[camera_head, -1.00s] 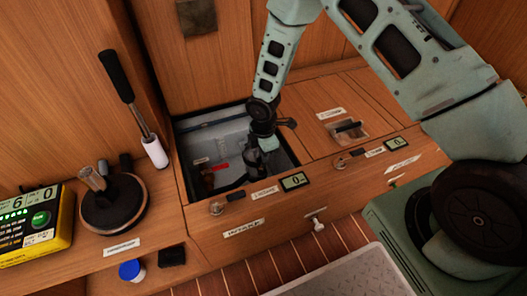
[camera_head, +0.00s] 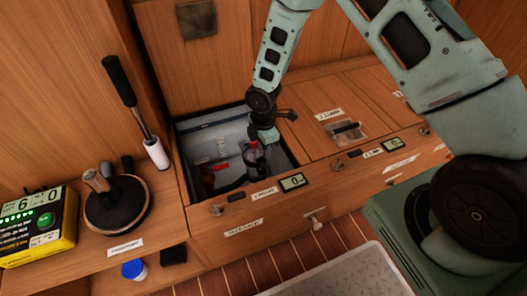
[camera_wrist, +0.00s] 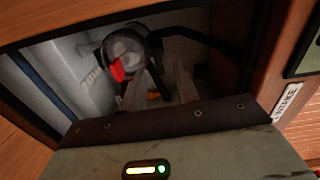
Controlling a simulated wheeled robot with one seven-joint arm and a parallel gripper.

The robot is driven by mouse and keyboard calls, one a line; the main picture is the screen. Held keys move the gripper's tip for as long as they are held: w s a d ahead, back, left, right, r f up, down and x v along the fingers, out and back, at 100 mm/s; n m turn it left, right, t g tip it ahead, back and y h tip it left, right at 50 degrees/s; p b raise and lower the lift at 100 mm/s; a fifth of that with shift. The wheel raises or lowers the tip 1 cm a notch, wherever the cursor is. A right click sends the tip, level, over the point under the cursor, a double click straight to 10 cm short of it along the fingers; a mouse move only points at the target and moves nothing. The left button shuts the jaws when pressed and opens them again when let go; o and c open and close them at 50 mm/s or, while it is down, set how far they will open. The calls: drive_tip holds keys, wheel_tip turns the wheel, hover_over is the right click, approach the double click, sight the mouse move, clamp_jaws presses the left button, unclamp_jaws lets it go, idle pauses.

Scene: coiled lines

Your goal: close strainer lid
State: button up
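The strainer (camera_wrist: 123,46) is a round, clear-topped body with a dark rim, down in the open floor well. A red tab (camera_wrist: 116,70) sits at its near edge. In the head view the strainer (camera_head: 254,158) is small and partly hidden by my gripper, so whether its lid sits flat or tilted is unclear. My gripper (camera_wrist: 161,82) is over the well, pointing down beside the strainer. Its pale fingers look apart with nothing clearly between them. Contact with the lid cannot be made out.
The open well (camera_head: 212,125) has wooden edges close around my wrist. A dark hose (camera_wrist: 196,36) runs right from the strainer. A closed hatch (camera_head: 345,131) lies to the right.

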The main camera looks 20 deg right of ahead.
wheel_tip(320, 180, up, 13)
drive_tip(key=p, duration=0.4)
drive_tip(key=s+a+r+m, duration=0.4)
drive_tip(key=s+r+m, duration=0.1)
drive_tip(key=s+r, duration=0.7)
drive_tip(key=s+a+r+m, duration=0.3)
drive_tip(key=s+r+m, duration=0.45)
drive_tip(key=s, duration=0.75)
wheel_tip(320, 180, up, 30)
drive_tip(key=n+p, duration=0.1)
drive_tip(key=p, duration=2.7)
drive_tip(key=shift+y, duration=0.3)
drive_tip(key=shift+w+f+n, duration=0.1)
drive_tip(key=shift+n, duration=0.15)
